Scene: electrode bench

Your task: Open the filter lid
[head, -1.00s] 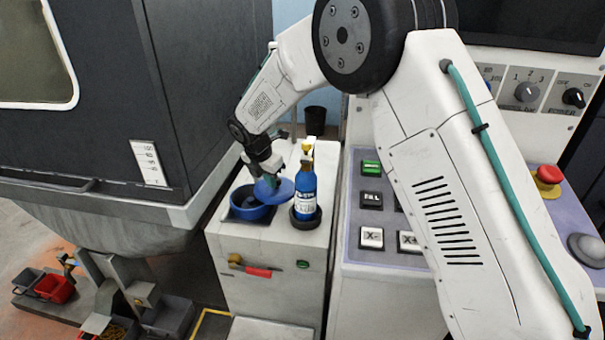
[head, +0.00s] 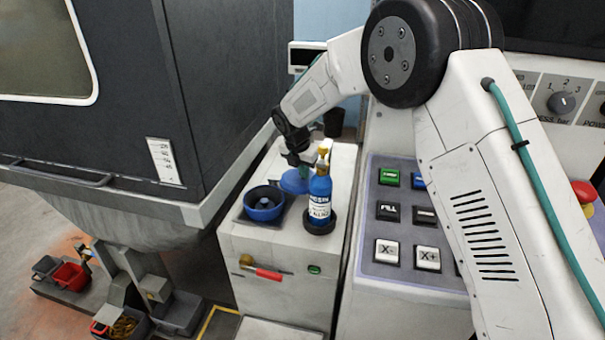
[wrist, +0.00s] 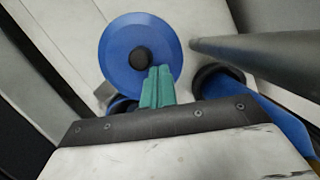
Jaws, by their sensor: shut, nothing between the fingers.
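The blue round filter lid (head: 293,183) lies on the cabinet top behind the open filter bowl, off it. In the wrist view the lid (wrist: 118,48) shows as a flat blue disc with a black knob (wrist: 140,59) in its middle. The blue filter bowl (head: 262,213) is uncovered, with a dark inside and a round piece in its centre. My gripper (head: 303,172) is above the lid. Its green fingers (wrist: 157,84) are shut and empty, just beside the knob in the wrist view; whether they touch it I cannot tell.
A blue bottle (head: 319,197) with a white label and yellow top stands in a black ring right of the lid and bowl. A dark cup (head: 334,122) stands behind. The button panel (head: 384,232) is to the right, the large dark machine housing (head: 225,80) to the left.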

